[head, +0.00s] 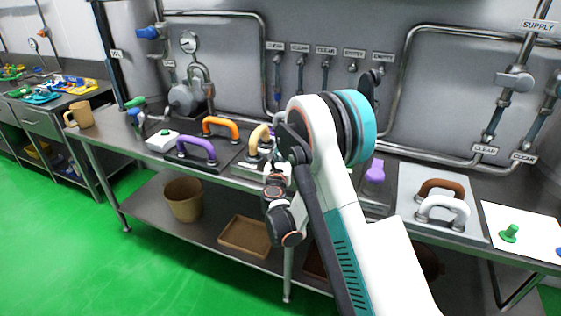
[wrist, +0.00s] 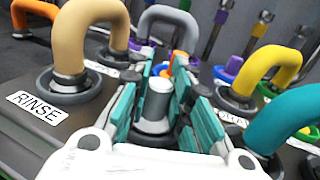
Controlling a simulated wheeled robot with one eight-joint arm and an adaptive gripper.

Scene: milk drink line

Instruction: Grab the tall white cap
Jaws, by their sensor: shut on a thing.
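The tall white cap (wrist: 157,104) stands upright in the middle of the wrist view, looking pale grey with a flat round top. A dark ring shows around its foot. My gripper (wrist: 163,90) has its teal fingers on the left and right sides of the cap, shut on it. I cannot tell whether the cap is still seated on the surface below. In the head view my own arm covers most of the gripper and the cap.
A tan handle (wrist: 88,32) beside a RINSE label (wrist: 38,107) stands close on the left. A grey handle (wrist: 168,20) is behind. Yellow (wrist: 262,68) and teal (wrist: 285,118) handles stand close on the right. In the head view, a purple handle (head: 197,145) is left on the bench.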

